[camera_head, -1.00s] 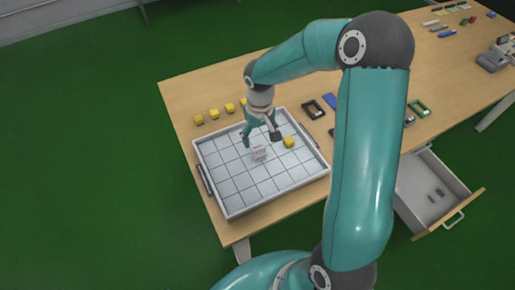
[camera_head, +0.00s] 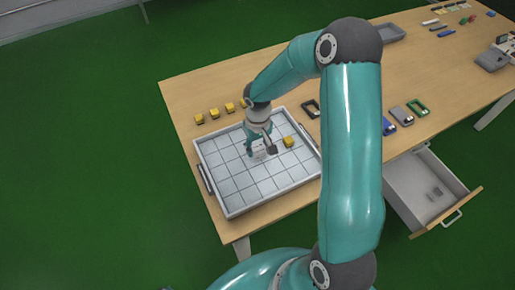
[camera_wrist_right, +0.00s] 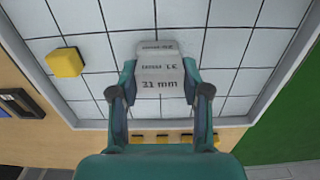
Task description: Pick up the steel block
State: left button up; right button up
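The steel block (camera_wrist_right: 160,80) is pale grey, marked "31 mm", and stands on the white grid floor of the tray (camera_head: 215,160). In the head view the block (camera_head: 259,155) is partly hidden by my right gripper (camera_head: 262,150), which is down over it. In the wrist view the right gripper (camera_wrist_right: 160,70) has one finger on each side of the block. The fingers are spread to about the block's width; I cannot tell whether they touch it. My left gripper is not in view.
A yellow cube (camera_head: 289,142) sits in the tray near the block, also in the wrist view (camera_wrist_right: 64,62). Several yellow cubes (camera_head: 214,113) line the table behind the tray. An open drawer (camera_head: 425,190) juts out at the right. The tray's front half is clear.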

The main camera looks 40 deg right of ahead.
aim_at(259, 147)
grip_shut()
jog(key=shift+r, duration=0.15)
notch_tip(259, 147, up, 19)
jog(key=b, duration=0.6)
jog(key=f, duration=1.9)
jog(key=shift+s+f, duration=0.1)
jog(key=shift+s, duration=0.1)
